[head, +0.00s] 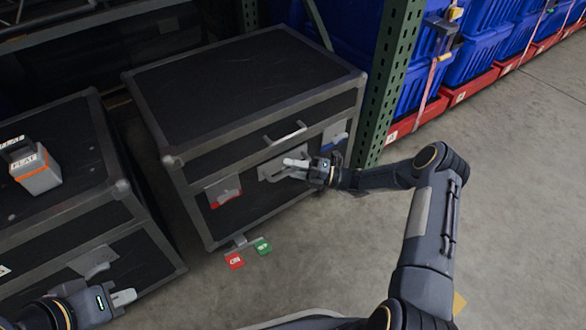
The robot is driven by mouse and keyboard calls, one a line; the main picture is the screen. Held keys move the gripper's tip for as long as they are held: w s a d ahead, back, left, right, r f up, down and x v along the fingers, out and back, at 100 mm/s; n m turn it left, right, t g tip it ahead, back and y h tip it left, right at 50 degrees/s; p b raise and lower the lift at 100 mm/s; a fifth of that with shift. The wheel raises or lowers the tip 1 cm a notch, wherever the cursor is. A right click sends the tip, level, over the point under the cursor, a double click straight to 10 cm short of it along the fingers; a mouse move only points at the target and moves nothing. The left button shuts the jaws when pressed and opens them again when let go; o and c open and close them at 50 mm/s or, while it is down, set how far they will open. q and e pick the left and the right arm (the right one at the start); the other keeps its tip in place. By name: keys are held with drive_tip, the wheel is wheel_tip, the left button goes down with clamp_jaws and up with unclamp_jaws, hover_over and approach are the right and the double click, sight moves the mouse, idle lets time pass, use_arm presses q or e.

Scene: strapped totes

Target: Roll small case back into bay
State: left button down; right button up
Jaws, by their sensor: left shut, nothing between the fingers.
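A black case with grey metal edges (235,85) stands in the middle, by the green rack upright. Its front has a pale handle (286,132), a red-marked latch (224,190), a blue-marked latch (335,135) and a grey plate (270,172). My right gripper (291,163) is at the front plate, just below the pale handle; whether its fingers are closed on anything is unclear. A second black case (70,165) stands at the left. My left gripper (128,296) is shut and empty, in front of the left case near its latch. I cannot tell which case is the small one.
A grey and orange box (38,172) sits on the left case. Red (235,261) and green (263,247) tags lie by the middle case's base. A green upright (392,75) and blue totes (470,60) on red bases stand at the right. Floor at right is clear.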

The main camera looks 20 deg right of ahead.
drive_tip(key=p+v, duration=0.1)
drive_tip(key=v, duration=0.7)
drive_tip(key=shift+p, duration=0.4)
drive_tip(key=shift+a, duration=0.1)
